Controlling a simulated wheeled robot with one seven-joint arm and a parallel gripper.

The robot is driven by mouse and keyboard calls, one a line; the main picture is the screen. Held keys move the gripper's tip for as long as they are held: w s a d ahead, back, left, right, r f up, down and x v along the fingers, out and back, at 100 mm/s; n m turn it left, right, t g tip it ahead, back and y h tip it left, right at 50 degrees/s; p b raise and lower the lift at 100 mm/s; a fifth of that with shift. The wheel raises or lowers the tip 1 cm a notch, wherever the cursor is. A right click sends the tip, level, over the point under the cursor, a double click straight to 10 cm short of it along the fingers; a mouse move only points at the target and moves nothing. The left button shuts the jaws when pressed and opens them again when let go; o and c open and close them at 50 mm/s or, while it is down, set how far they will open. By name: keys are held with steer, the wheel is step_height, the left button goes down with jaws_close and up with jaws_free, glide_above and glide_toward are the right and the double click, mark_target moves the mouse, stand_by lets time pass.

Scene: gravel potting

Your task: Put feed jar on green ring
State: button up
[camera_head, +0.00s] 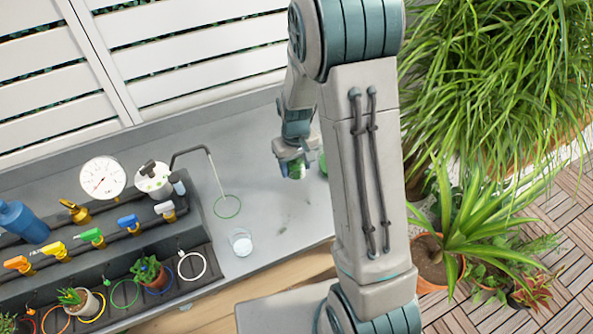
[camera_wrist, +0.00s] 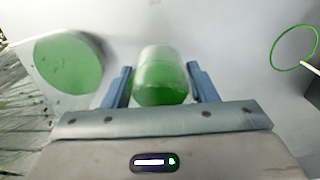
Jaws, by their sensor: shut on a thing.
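The feed jar (camera_wrist: 160,77) is a clear jar with green contents. In the wrist view it sits between the two blue fingers of my gripper (camera_wrist: 161,88), which is shut on it. In the head view my gripper (camera_head: 293,168) is over the back of the counter, and a little of the green jar shows there; I cannot tell whether it touches the counter. A thin green ring (camera_head: 227,206) lies on the counter under a bent spout, to the left of my gripper. It also shows at the right of the wrist view (camera_wrist: 294,47). Another green ring (camera_head: 125,293) lies in the dark tray.
A glass with white contents (camera_head: 241,242) stands in front of the spout. Left are a gauge (camera_head: 102,178), coloured valves and a tray (camera_head: 197,252) with coloured rings and small plants. A green disc (camera_wrist: 68,63) is left of the jar. Counter between gripper and ring looks clear.

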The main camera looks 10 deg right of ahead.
mark_target(296, 183)
steer(key=shift+f+p, duration=0.3)
steer(key=shift+f, duration=2)
steer(key=shift+f, duration=0.15)
steer(key=o, duration=1.1)
